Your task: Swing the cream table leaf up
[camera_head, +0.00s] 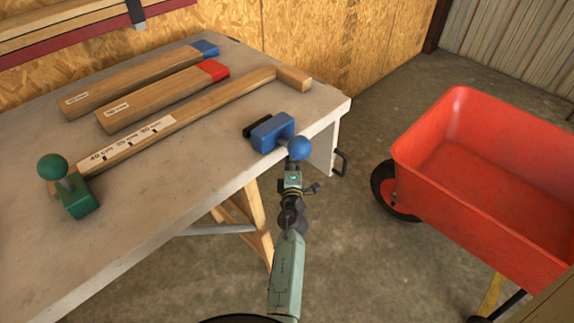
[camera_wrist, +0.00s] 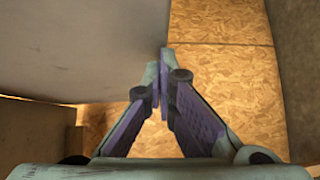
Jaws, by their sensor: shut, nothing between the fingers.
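The cream leaf (camera_head: 324,152) hangs down at the right end of the grey workbench top (camera_head: 215,140). A black handle (camera_head: 341,163) sticks out from its outer side. My gripper (camera_head: 293,172) is in front of the bench's front edge, just below a blue ball knob and left of the leaf. It looks apart from the handle. In the wrist view the fingers (camera_wrist: 162,80) meet at the tips with nothing between them. A plain grey-beige surface (camera_wrist: 75,45) fills the upper left there; I cannot tell whether it is leaf or bench.
A blue clamp (camera_head: 270,132) with a ball knob (camera_head: 299,148) sits at the bench edge above my gripper. A green block with a knob (camera_head: 78,195), a wooden rule (camera_head: 150,125) and two wooden bars lie on top. A red wheelbarrow (camera_head: 480,165) stands right; floor lies between.

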